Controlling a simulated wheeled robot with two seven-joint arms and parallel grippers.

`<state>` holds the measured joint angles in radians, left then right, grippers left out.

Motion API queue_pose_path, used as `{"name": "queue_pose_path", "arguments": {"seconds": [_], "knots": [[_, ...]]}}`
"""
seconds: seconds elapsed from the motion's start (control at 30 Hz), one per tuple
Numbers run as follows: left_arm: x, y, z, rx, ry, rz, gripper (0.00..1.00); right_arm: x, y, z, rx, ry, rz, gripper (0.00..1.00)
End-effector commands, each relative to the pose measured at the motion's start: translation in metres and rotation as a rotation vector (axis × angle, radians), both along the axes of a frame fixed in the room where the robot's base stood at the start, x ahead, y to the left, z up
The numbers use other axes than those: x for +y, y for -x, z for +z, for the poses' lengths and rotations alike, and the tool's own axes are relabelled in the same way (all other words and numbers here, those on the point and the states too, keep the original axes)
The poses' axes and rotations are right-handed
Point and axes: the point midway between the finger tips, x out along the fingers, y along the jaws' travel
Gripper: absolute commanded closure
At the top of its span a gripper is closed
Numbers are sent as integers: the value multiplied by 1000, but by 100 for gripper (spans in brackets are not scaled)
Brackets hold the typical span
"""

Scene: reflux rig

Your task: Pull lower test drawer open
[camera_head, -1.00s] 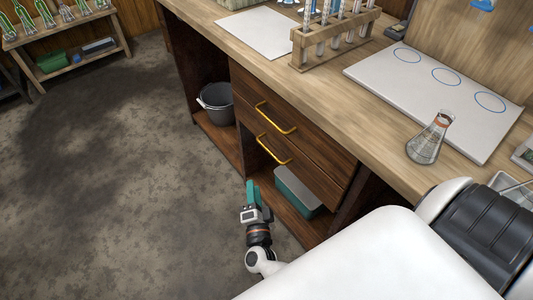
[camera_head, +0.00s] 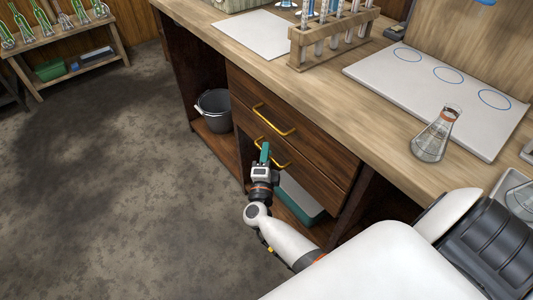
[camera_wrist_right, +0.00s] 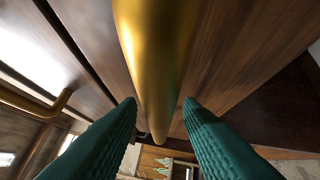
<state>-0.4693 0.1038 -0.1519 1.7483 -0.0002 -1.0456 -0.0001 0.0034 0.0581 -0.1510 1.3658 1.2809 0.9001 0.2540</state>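The lower test drawer (camera_head: 315,176) has a dark wood front with a gold bar handle (camera_head: 284,163), which also shows large in the right wrist view (camera_wrist_right: 157,50). The drawer looks flush with the cabinet. My right gripper (camera_head: 265,147) is at this handle and hides part of it. In the right wrist view, the green fingers of my right gripper (camera_wrist_right: 161,103) are apart, one on each side of the bar, with gaps between them and it. My left gripper is not in view.
The upper drawer's gold handle (camera_head: 273,121) is just above. A grey bucket (camera_head: 214,112) and a teal-grey box (camera_head: 300,199) stand on the lower shelf. A test tube rack (camera_head: 335,47) and a flask (camera_head: 432,142) are on the bench. The floor to the left is clear.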

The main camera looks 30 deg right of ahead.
Motion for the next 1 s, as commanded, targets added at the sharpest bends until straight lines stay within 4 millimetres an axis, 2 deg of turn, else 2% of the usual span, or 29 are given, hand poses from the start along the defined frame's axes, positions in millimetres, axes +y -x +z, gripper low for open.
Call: {"name": "queue_pose_path", "arguments": {"seconds": [0.37, 0.5, 0.57, 1.0], "knots": [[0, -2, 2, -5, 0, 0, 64, -4, -4, 0, 1, 1, 0, 69], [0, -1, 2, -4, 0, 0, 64, -3, -4, 1, 1, 1, 0, 92], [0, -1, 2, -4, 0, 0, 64, -3, -4, 0, 1, 1, 0, 100], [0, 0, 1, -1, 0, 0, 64, -3, -3, 0, 2, -2, 0, 100]]}}
